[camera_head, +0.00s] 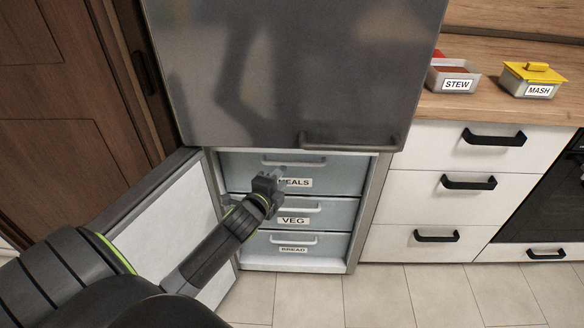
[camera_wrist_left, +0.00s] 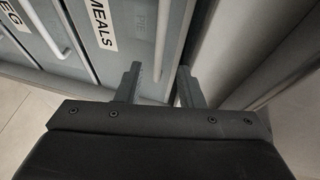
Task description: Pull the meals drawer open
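The meals drawer (camera_head: 240,168) is the top one of three grey-blue drawers in the open lower compartment and looks shut. Its pale bar handle (camera_head: 293,162) runs above the MEALS label; in the left wrist view the handle (camera_wrist_left: 166,35) slants down toward my fingers. My left gripper (camera_head: 277,175) is in front of this drawer, covering the label's left end. In the left wrist view my left gripper's fingers (camera_wrist_left: 159,70) are apart, with the handle's end appearing between them. I cannot tell whether they touch it. My right gripper is not in view.
The VEG drawer (camera_head: 335,213) and BREAD drawer (camera_head: 327,257) sit below. The open compartment door (camera_head: 180,222) stands at left, beside my left arm. The shut upper steel door (camera_head: 290,75) hangs above. STEW (camera_head: 457,84) and MASH (camera_head: 538,90) containers stand on the counter.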

